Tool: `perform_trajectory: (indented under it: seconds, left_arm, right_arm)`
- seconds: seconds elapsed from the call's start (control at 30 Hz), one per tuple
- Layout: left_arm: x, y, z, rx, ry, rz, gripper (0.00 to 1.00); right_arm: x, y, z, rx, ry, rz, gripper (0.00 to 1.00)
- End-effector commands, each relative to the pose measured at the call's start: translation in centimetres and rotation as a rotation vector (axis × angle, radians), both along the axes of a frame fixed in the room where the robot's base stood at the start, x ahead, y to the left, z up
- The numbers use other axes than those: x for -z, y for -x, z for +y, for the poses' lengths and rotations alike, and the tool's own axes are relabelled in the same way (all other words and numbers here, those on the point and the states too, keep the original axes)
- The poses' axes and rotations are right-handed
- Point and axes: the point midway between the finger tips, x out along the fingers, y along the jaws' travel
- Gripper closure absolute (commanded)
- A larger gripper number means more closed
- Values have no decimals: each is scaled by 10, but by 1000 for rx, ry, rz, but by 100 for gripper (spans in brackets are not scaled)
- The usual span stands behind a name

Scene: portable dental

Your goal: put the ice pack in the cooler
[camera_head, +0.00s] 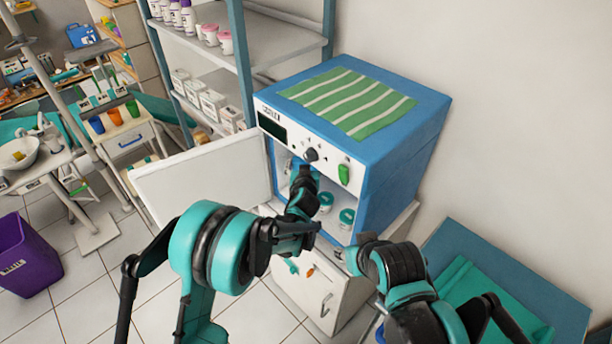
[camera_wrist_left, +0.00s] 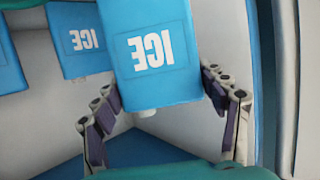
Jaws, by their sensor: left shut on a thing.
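The cooler (camera_head: 402,140) is a blue box with a white front, its door (camera_head: 205,178) swung open to the left. My left gripper (camera_head: 303,182) reaches into its opening. In the left wrist view, the left gripper (camera_wrist_left: 160,92) is shut on a blue ice pack (camera_wrist_left: 150,25) marked ICE, with a finger at each side. A second blue ice pack (camera_wrist_left: 78,42) shows behind it to the left, against pale walls. The held pack is mostly hidden in the head view. My right gripper (camera_head: 362,243) is in front of the cooler, low; its fingers are unclear.
Jars with teal lids (camera_head: 347,215) stand inside the cooler. A striped green cloth (camera_head: 347,101) lies on top. The cooler rests on a white cabinet (camera_head: 318,297). A shelf unit (camera_head: 243,60) stands behind the door. A teal tray (camera_head: 490,300) is at the lower right.

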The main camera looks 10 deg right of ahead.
Motion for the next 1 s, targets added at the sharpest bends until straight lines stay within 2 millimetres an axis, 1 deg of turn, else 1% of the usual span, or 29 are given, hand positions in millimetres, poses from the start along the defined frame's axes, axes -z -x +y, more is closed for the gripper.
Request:
perform_trajectory:
  seconds: [0.2, 0.27, 0.33, 0.5, 0.63, 0.67, 0.7, 0.73, 1.0]
  left_arm:
    - [38, 0, 0, 0, 0, 0, 74]
    - [46, 0, -1, 1, 0, -1, 74]
    - [48, -2, -3, 1, 0, 0, 74]
    - [46, -2, -3, 0, 0, 0, 74]
    - [48, -2, -3, 1, 0, 0, 74]
    - [49, -2, -3, 0, 0, 0, 25]
    - [48, -2, -3, 0, 0, 1, 14]
    - [48, -2, -3, 0, 0, 0, 7]
    - [47, -2, -3, 0, 0, 0, 7]
  right_arm:
    - [18, 0, 0, 0, 0, 0, 64]
    - [23, 0, 0, 0, 0, 0, 64]
    - [26, 0, 0, 0, 0, 0, 64]
    - [23, 0, 0, 0, 0, 0, 64]
    - [26, 0, 0, 0, 0, 0, 64]
    - [26, 0, 0, 0, 0, 0, 64]
    - [25, 0, 0, 0, 0, 0, 64]
    - [25, 0, 0, 0, 0, 0, 64]
    - [25, 0, 0, 0, 0, 0, 64]
